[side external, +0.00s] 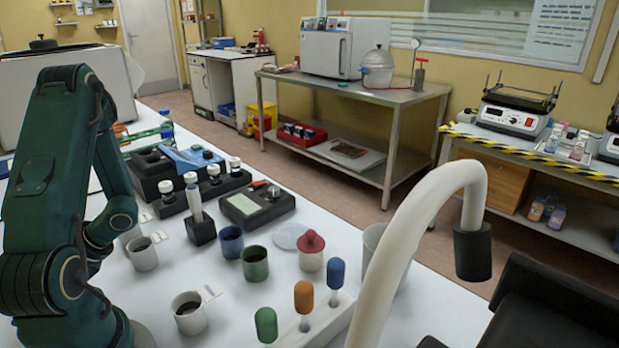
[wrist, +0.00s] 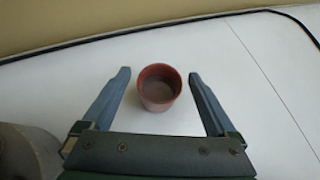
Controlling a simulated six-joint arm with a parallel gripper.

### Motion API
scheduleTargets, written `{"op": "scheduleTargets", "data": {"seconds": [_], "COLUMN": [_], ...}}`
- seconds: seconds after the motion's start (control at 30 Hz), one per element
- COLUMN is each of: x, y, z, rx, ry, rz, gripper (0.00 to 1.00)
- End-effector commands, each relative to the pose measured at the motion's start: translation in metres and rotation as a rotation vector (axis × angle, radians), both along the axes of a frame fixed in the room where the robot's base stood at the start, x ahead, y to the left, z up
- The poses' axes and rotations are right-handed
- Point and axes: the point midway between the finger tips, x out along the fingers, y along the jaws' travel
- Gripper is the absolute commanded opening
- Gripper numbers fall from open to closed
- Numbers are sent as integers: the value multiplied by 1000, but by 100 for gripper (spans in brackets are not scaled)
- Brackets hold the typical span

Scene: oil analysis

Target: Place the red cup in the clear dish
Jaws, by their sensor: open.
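The red cup (wrist: 158,88) stands upright on the white table in the wrist view, with a dark inside. My gripper (wrist: 160,76) is open, its two blue-grey fingers on either side of the cup, with a visible gap on each side. I cannot tell the height of the fingers over the table. In the side view the red cup and fingertips are not visible. A pale, flat, round clear dish (side external: 290,236) lies on the white table in the side view.
Around the dish are a red-lidded jar (side external: 311,251), a green cup (side external: 255,263) and a blue cup (side external: 230,242). A rack with coloured-topped tools (side external: 318,325) stands in front. White cups (side external: 188,313) stand nearer my arm. A pale curved pipe (side external: 425,225) rises at right.

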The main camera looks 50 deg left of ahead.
Motion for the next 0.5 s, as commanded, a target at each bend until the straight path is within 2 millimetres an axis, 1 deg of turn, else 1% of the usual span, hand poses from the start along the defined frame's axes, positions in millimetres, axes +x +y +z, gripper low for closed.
{"op": "scheduleTargets", "data": {"seconds": [0.23, 0.27, 0.3, 0.37, 0.4, 0.47, 0.5], "x": [-1, -1, -1, -1, -1, -1, -1], "y": [0, 0, 0, 0, 0, 0, 0], "z": [-1, -1, -1, -1, -1, -1, -1], "rx": [-1, -1, -1, -1, 0, 0, 1], "ry": [0, 0, 0, 0, 0, 0, 0], "rz": [-1, -1, -1, -1, 0, -1, -1], "gripper": [93, 85, 70, 47, 31, 8, 0]}}
